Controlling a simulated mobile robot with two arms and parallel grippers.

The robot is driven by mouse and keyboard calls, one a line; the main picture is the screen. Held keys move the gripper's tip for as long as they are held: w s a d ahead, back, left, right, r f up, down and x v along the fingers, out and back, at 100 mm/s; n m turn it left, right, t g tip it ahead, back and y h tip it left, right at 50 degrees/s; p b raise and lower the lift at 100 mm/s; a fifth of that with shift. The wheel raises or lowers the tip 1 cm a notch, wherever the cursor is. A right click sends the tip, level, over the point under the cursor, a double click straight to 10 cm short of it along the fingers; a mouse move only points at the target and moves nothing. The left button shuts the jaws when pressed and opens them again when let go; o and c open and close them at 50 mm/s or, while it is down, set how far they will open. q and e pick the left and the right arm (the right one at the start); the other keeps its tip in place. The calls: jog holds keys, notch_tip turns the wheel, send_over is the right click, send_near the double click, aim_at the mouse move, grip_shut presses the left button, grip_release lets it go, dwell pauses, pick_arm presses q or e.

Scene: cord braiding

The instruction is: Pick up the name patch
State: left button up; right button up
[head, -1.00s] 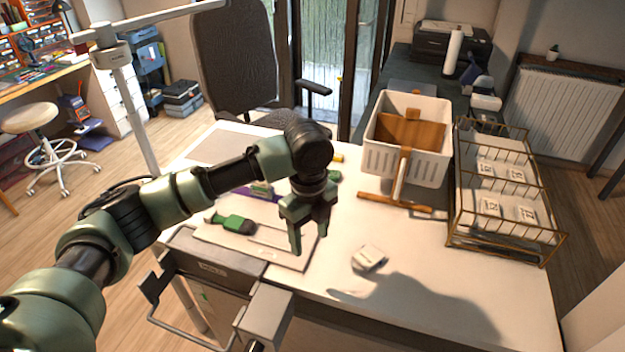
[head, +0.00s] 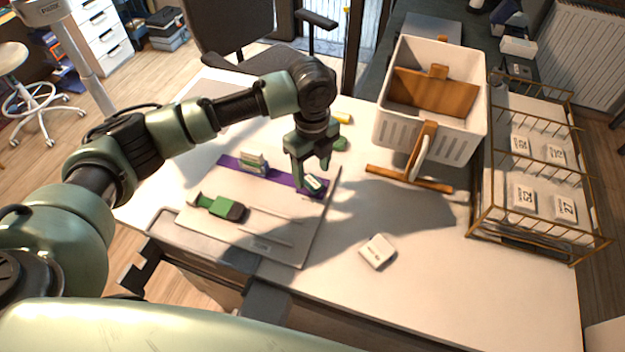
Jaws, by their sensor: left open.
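A small white patch with dark marks and a dark green edge (head: 314,182) lies at the right end of a purple strip (head: 235,163) on a pale board (head: 285,245). It looks like the name patch, but its lettering is too small to read. My left gripper (head: 311,174) is open and points down just over this patch, fingers at either side of it in the picture. I cannot tell whether they touch it. A separate white block with print (head: 378,251) lies on the table right of the board. My right gripper is not in view.
A green-handled tool (head: 217,206) and a small upright block (head: 253,162) are on the board. A white basket (head: 425,130) with wooden parts and a wire rack (head: 535,185) of white packets stand at the right. The table's front right is clear.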

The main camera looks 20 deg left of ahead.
aim_at(312, 181)
pick_arm(q)
notch_tip(312, 181, down, 3)
jog(key=shift+w+r, duration=0.1)
jog(key=shift+r, duration=0.05)
jog(key=shift+f, duration=0.3)
grip_shut()
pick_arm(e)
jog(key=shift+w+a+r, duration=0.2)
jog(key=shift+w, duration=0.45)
pick_arm(q)
jog(key=shift+r, duration=0.1)
